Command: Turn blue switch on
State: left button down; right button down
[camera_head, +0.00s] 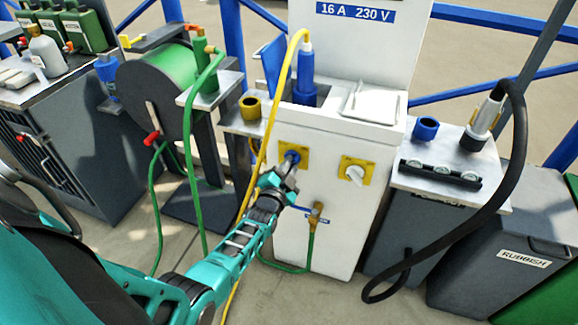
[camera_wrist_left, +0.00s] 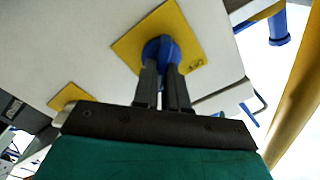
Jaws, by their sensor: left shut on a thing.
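The blue switch (camera_head: 292,157) is a blue rotary knob on a yellow square plate on the front of the white power pedestal (camera_head: 330,225). In the left wrist view the blue switch (camera_wrist_left: 160,46) sits in the middle of its yellow plate. My left gripper (camera_head: 288,172) is at the knob, and its two fingers (camera_wrist_left: 163,75) are shut on it. The fingers hide part of the knob, and I cannot tell its on or off setting. My right gripper is not in view.
A white switch (camera_head: 354,174) on a second yellow plate is to the right. A brass tap with a blue lever (camera_head: 315,213) is below. A yellow cable (camera_head: 268,130) hangs left of the blue switch. A black hose (camera_head: 512,190) loops at the right.

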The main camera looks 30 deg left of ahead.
pick_arm(q)
jog(key=c, duration=1.2)
grip_release()
jog(key=shift+o, duration=0.2)
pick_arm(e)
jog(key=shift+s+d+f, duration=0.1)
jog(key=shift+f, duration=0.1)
